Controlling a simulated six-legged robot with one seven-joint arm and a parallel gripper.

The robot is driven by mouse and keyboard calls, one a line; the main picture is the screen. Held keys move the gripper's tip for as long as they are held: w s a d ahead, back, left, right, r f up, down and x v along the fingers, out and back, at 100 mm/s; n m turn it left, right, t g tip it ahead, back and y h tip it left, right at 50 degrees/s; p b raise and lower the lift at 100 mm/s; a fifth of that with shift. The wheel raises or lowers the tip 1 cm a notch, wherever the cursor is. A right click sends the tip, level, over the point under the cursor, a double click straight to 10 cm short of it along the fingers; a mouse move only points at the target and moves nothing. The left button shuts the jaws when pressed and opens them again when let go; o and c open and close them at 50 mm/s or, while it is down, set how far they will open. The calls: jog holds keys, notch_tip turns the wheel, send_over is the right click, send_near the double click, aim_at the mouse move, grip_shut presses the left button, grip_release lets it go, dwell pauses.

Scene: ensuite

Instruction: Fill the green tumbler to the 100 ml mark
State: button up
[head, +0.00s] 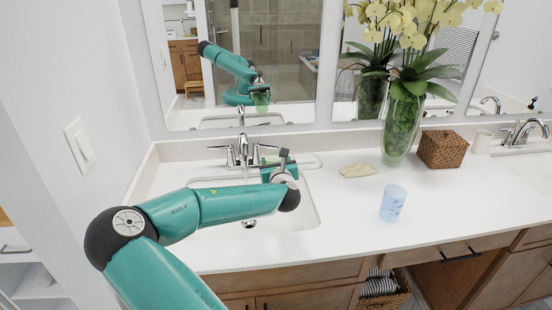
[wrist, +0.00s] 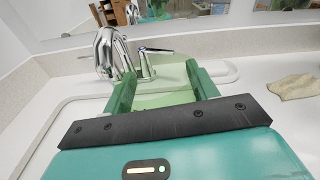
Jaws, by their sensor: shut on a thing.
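The green tumbler (wrist: 165,78) is pale, see-through green and sits between the two fingers of my gripper (wrist: 160,88) in the wrist view. My gripper is shut on it. In the head view my gripper (head: 274,168) is over the back right part of the sink, and my arm hides most of the tumbler. The chrome faucet (head: 243,152) stands behind the sink (head: 308,205), just left of my gripper. It also shows in the wrist view (wrist: 108,48), beyond the left finger. The 100 ml mark and any water level cannot be made out.
A light blue tumbler (head: 393,202) stands on the white counter (head: 345,222), right of the sink. A folded yellowish cloth (head: 357,171), an orchid vase (head: 402,125) and a wicker box (head: 441,149) stand further back. A mirror (head: 290,70) rises behind the faucet.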

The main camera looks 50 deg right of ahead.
jog(key=shift+s+f, duration=0.1)
jog(key=shift+f, duration=0.3)
jog(key=w+f, duration=0.4)
jog(key=f, duration=0.4)
jog(key=shift+w+a, duration=0.25)
jog(key=shift+w, duration=0.1)
jog(key=shift+f, duration=0.1)
jog(key=w, duration=0.9)
jog(key=shift+a, duration=0.45)
dwell(3.4)
jog(key=s, duration=0.9)
jog(key=shift+d, duration=0.4)
jog(key=shift+s, duration=0.1)
